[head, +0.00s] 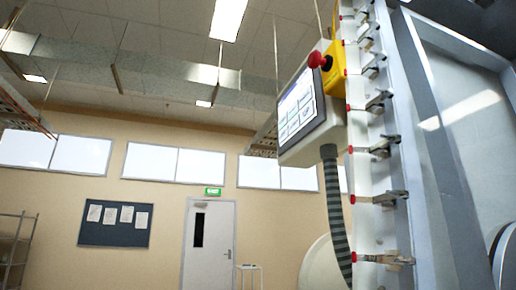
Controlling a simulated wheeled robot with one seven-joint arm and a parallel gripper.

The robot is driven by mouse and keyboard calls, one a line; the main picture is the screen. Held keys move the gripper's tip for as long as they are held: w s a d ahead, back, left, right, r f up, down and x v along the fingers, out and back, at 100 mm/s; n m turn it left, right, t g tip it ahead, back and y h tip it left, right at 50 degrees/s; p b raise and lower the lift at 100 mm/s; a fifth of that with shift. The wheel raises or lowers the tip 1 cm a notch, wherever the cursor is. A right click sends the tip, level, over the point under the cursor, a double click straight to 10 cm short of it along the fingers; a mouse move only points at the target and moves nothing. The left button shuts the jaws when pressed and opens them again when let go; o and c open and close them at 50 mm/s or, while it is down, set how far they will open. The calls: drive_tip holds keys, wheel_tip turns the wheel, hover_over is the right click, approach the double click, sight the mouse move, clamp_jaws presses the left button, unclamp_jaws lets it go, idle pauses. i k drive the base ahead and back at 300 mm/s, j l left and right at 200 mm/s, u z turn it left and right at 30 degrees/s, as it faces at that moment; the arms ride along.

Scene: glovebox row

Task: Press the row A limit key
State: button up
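A control panel (301,107) with a lit screen hangs at the upper middle right of the head view, turned at a steep angle. Its screen (298,110) shows several pale rectangular keys in rows, but their labels are too small to read. I cannot tell which key is the row A limit key. My gripper is not in view.
A grey ribbed hose (334,205) hangs below the panel. A white door (208,245) and a noticeboard (115,222) are on the far wall.

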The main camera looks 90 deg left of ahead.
sight(283, 134)
drive_tip(key=u, duration=2.1)
